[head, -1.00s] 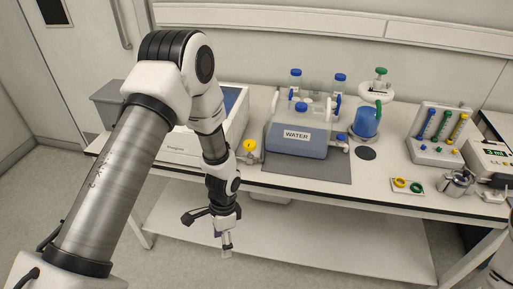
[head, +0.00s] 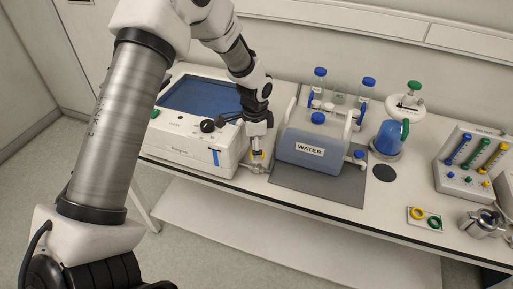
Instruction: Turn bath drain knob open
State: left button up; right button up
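The bath is a white box (head: 188,150) with a blue top surface and a black dial on its front panel, at the left of the bench. The drain knob (head: 257,155) is small and yellow, on a metal fitting at the bath's right front corner. My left gripper (head: 257,157) points down right at this knob and covers most of it; only bits of yellow show between and beside the fingers. I cannot tell whether the fingers touch or grip it. My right gripper is not in view.
A water container (head: 308,152) labelled WATER stands on a grey mat (head: 318,186) close to the right of my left gripper. A blue jug (head: 391,137), a rack with coloured tubes (head: 470,165) and a metal vessel (head: 482,222) are farther right. The bench's front edge lies just below the knob.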

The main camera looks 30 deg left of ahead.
pick_arm(q)
jog(key=f, duration=0.1)
jog(key=w+f, duration=0.1)
jog(key=shift+w+f, duration=0.3)
jog(key=shift+f, duration=0.1)
jog(key=shift+s+r, duration=0.15)
jog(key=shift+s, duration=0.05)
jog(key=shift+s+r, duration=0.15)
jog(key=shift+s, duration=0.05)
jog(key=shift+c, duration=1.3)
jog(key=c, duration=0.6)
jog(key=shift+w, duration=0.1)
jog(key=shift+c, duration=1.4)
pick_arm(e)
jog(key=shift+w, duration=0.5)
